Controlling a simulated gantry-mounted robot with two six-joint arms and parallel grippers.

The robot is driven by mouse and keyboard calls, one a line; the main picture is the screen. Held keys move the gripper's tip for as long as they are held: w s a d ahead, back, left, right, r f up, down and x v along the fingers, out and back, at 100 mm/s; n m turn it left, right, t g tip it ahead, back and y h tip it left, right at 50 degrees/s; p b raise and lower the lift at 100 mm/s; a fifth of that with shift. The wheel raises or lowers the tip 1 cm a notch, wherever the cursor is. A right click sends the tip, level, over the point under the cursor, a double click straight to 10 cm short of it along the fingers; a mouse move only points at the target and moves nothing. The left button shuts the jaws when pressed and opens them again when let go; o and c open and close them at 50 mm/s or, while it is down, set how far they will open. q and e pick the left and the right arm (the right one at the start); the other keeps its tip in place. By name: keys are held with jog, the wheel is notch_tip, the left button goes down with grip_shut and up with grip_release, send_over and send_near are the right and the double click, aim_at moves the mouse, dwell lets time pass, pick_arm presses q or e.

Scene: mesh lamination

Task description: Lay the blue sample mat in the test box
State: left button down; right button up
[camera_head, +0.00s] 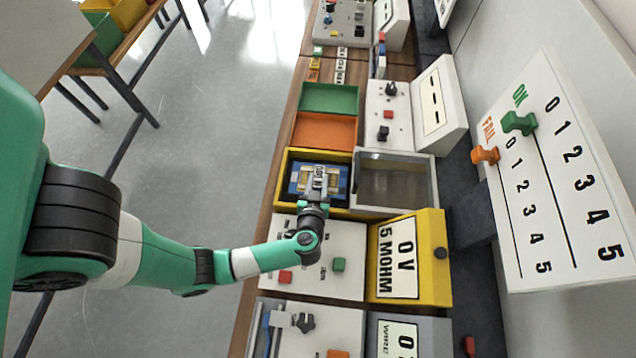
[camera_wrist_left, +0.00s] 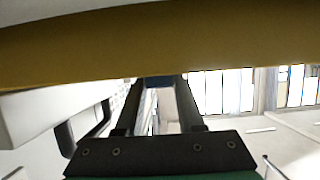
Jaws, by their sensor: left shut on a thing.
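The blue sample mat (camera_head: 298,180), a blue piece with a tan and grey pattern, shows in the head view inside the outline of a yellow-rimmed box (camera_head: 283,172). My left gripper (camera_head: 319,181) is over the mat and covers its middle. In the left wrist view the gripper (camera_wrist_left: 158,86) is shut on a small blue part of the mat (camera_wrist_left: 158,81). I cannot tell whether the mat touches the box floor. A pane in a pale frame (camera_head: 396,181) adjoins the box on its right, seemingly an opened lid. My right gripper is not in view.
An orange tray (camera_head: 325,131) and a green tray (camera_head: 328,98) lie beyond the box. A yellow meter (camera_head: 409,258) and a white panel with knobs (camera_head: 320,262) stand on the near side. A scoring board (camera_head: 550,170) is at the right.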

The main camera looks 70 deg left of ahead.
pick_arm(q)
jog(key=shift+f, duration=0.3)
jog(key=shift+s+f, duration=0.1)
jog(key=shift+f, duration=0.2)
jog(key=c, duration=0.7)
grip_release()
jog(key=shift+f, duration=0.15)
jog(key=shift+o, duration=0.9)
jog(key=shift+s+f, duration=0.1)
jog(key=shift+s, duration=0.05)
jog(key=r, duration=0.1)
jog(key=d+r+p, duration=0.1)
jog(key=shift+d+r, duration=0.25)
jog(key=shift+r, duration=0.05)
jog(key=p+v, duration=0.2)
jog(key=v, duration=0.7)
jog(key=shift+d+r, duration=0.1)
jog(key=shift+d, duration=0.05)
jog(key=shift+s+d+r+p, duration=0.15)
jog(key=shift+s+d+p, duration=0.1)
jog(key=shift+d+p, duration=0.1)
